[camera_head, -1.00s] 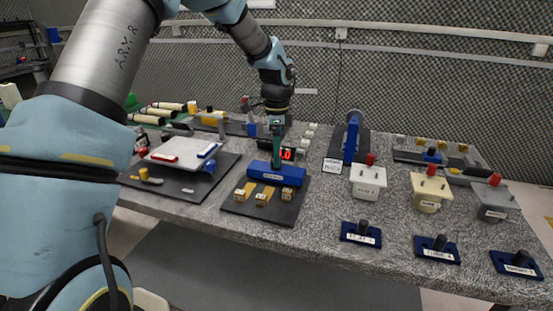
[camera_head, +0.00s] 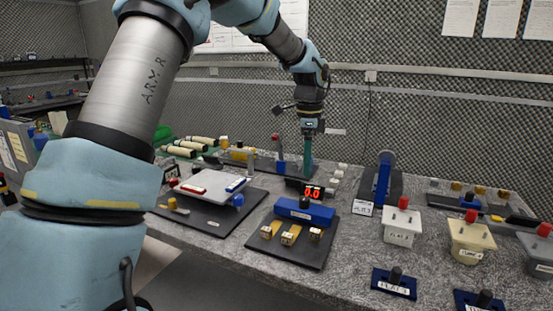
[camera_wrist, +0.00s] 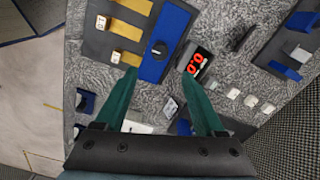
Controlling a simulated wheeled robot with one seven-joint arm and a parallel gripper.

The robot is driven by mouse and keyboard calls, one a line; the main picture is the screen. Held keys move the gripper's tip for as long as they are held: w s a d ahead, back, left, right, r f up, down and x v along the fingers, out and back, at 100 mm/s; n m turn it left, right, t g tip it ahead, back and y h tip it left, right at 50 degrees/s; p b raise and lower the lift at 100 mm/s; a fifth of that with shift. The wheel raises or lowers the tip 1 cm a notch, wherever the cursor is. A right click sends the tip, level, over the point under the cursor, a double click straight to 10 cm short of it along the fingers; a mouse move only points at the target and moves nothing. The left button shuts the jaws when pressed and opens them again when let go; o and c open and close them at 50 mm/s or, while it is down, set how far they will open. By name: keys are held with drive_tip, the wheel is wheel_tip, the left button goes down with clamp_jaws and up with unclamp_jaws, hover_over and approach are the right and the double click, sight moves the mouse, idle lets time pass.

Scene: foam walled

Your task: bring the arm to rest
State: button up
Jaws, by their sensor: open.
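My gripper (camera_head: 308,155) hangs from my raised arm above the far part of the grey speckled table (camera_head: 355,255). Its two green fingers show in the wrist view (camera_wrist: 160,95), spread apart with nothing between them. Below and in front of it in the head view is a blue block with a black knob (camera_head: 304,212) on a dark board with several yellow slides. A small display (camera_head: 312,192) with red digits stands just behind the blue block. In the wrist view the display (camera_wrist: 196,63) lies beyond the right fingertip.
A white tray (camera_head: 210,187) on a dark mat is at the left. A blue upright post (camera_head: 383,178) stands right of my gripper. White (camera_head: 402,226) and cream (camera_head: 470,240) containers with red knobs stand at the right. The back wall is foam-covered.

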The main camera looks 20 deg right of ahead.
drive_tip(key=a+f+n, duration=0.3)
drive_tip(key=a+n, duration=0.7)
drive_tip(key=a, duration=1)
drive_tip(key=s+a+f+n, duration=0.1)
drive_tip(key=s+a+n, duration=0.4)
drive_tip(key=a, duration=0.3)
drive_tip(key=s+a+f+n+t, duration=0.1)
drive_tip(key=s+a+f+n, duration=0.1)
drive_tip(key=s+a+n, duration=0.3)
drive_tip(key=a+n, duration=0.1)
drive_tip(key=a, duration=0.2)
drive_tip(key=shift+s+a+n+t, duration=0.3)
drive_tip(key=shift+s+a, duration=0.05)
